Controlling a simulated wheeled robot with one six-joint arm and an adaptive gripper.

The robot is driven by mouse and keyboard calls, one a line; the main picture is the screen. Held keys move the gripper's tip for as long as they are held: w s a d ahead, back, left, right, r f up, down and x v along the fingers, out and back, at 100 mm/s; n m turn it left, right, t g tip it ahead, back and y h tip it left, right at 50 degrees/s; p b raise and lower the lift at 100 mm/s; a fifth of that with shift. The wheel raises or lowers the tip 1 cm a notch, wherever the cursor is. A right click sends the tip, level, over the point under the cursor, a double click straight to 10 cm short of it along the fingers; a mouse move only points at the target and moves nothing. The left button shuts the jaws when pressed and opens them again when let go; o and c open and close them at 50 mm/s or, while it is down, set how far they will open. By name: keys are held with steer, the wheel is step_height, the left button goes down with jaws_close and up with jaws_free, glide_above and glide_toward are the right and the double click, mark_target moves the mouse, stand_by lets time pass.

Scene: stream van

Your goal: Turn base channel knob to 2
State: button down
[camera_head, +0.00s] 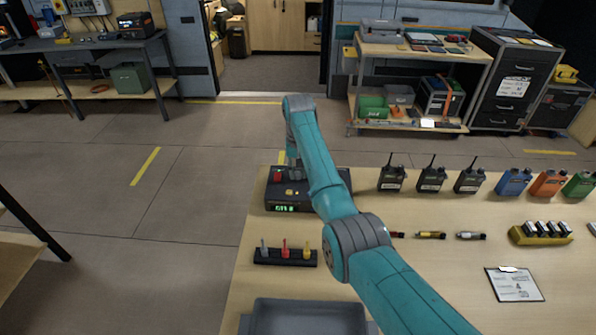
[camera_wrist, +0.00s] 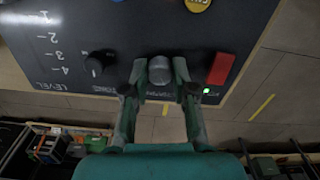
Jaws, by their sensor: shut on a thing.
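The base unit (camera_head: 285,198) is a black box with a green lit display, at the back left of the wooden table in the head view. In the wrist view its dark panel (camera_wrist: 120,25) carries a round grey knob (camera_wrist: 159,68). My gripper (camera_wrist: 159,88) has one finger on each side of this knob and is shut on it. The knob's pointer and label cannot be made out. A smaller black knob (camera_wrist: 98,62) sits to its left, near a "LEVEL" scale from 1 to 4. In the head view my arm partly hides the unit and gripper.
A red switch (camera_wrist: 220,68) and a lit green lamp (camera_wrist: 206,90) sit close right of my gripper. A rack with coloured pegs (camera_head: 285,257) and a grey tray (camera_head: 308,318) stand nearer on the table. Several radios (camera_head: 431,178) stand to the right.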

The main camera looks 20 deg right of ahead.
mark_target(298, 174)
steer(key=shift+m, duration=1)
steer(key=c, duration=0.9)
jaws_free()
steer(key=shift+c, duration=0.2)
steer(key=shift+r, duration=3.7)
